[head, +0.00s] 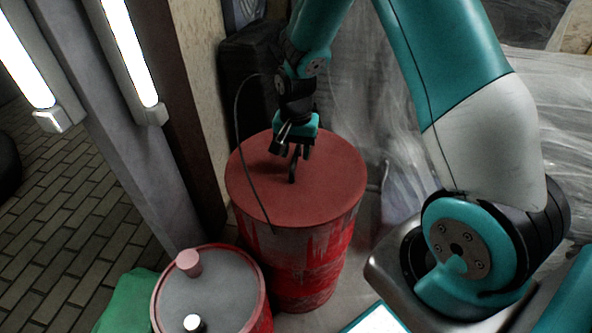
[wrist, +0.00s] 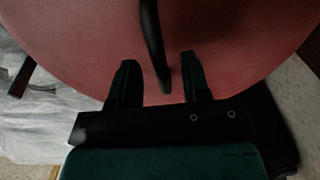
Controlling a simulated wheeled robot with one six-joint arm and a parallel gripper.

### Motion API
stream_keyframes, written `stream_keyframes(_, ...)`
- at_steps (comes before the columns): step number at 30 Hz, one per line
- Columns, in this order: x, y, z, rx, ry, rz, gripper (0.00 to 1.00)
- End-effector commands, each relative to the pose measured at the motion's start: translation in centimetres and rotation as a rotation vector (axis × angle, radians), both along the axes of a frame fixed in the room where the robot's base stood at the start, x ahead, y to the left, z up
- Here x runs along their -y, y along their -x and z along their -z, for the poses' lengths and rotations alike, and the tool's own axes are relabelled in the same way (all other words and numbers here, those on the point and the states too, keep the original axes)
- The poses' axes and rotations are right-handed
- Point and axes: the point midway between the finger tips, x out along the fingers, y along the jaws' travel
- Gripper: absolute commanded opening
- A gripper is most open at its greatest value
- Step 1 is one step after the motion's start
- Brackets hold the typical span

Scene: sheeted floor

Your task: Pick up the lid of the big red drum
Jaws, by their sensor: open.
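The big red drum (head: 305,275) stands upright, and its round, dull red lid (head: 330,190) lies flat on top. The lid fills much of the wrist view (wrist: 235,45). A thin dark bar (head: 293,168), which looks like a handle, shows at the middle of the lid. In the wrist view the bar (wrist: 153,45) runs between the fingers, with space on both sides. My gripper (head: 291,150) points down over the lid's middle, open and holding nothing. Both fingers show in the wrist view (wrist: 157,75). I cannot tell how far the fingertips are from the lid.
A smaller red drum with a grey top (head: 205,290) and a pink cap (head: 189,262) stands close in front, to the left. A green thing (head: 125,302) lies beside it. A post with lit tubes (head: 130,60) rises at left. Plastic sheeting (head: 560,110) covers the right side.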

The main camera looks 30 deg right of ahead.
Motion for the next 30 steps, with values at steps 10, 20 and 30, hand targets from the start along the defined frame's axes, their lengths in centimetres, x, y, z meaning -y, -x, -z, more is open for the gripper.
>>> stream_keyframes(10, 0.0, 0.0, 2.2, 0.000, 0.000, 0.000, 0.43)
stream_keyframes(20, 0.0, 0.0, 2.1, 0.000, 0.000, -0.001, 0.00)
stream_keyframes(30, 0.0, -0.1, 1.8, 0.003, 0.000, -0.001, 0.00)
